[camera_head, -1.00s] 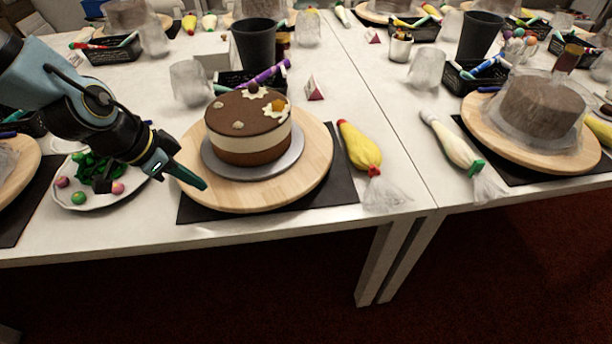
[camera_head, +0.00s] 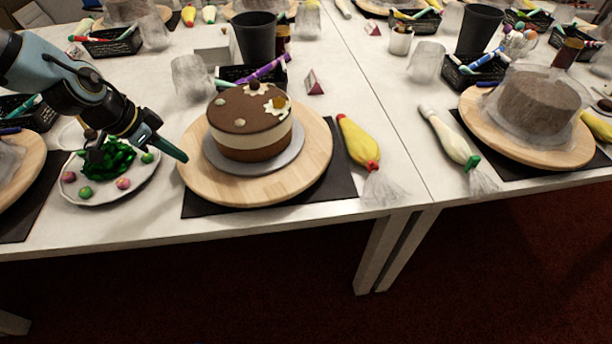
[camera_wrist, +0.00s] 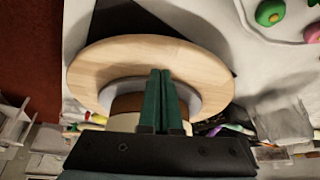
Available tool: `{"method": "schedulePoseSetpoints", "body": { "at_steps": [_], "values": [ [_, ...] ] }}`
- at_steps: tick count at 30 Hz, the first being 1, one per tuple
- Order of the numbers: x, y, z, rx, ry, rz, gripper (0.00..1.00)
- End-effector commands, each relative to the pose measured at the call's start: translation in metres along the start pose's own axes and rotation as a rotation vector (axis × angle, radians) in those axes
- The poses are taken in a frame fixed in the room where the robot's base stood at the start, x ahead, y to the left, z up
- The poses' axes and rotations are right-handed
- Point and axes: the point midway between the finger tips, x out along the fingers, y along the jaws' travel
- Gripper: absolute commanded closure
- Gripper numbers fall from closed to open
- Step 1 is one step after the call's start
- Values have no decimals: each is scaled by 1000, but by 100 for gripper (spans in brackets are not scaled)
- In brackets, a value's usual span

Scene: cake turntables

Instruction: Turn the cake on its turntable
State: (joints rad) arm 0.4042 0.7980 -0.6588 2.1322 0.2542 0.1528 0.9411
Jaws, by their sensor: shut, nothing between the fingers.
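The cake (camera_head: 245,135) is round, with a brown top, a cream band and small flower decorations. It sits on a grey disc (camera_head: 228,163) on the round wooden turntable (camera_head: 312,172). My gripper (camera_head: 184,158) is shut and empty, its green fingers at the left rim of the turntable. I cannot tell whether they touch it. In the wrist view my gripper (camera_wrist: 160,72) covers part of the turntable (camera_wrist: 95,70) and the cake (camera_wrist: 123,104).
A plate (camera_head: 105,196) with green pieces and small balls lies left, beneath my arm. A yellow piping bag (camera_head: 358,143) lies right of the turntable. A black cup (camera_head: 257,38) and a pen basket (camera_head: 228,75) stand behind. A black mat (camera_head: 340,187) lies under the turntable.

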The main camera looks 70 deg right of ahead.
Motion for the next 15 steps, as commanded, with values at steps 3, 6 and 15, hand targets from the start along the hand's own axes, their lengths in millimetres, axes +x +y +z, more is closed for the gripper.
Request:
{"method": "schedulePoseSetpoints", "body": {
  "at_steps": [3,6,15],
  "values": [
    [6,0,2,0,0,1,100],
    [9,0,4,0,0,1,100],
    [19,0,9,0,0,1,100]
  ]
}}
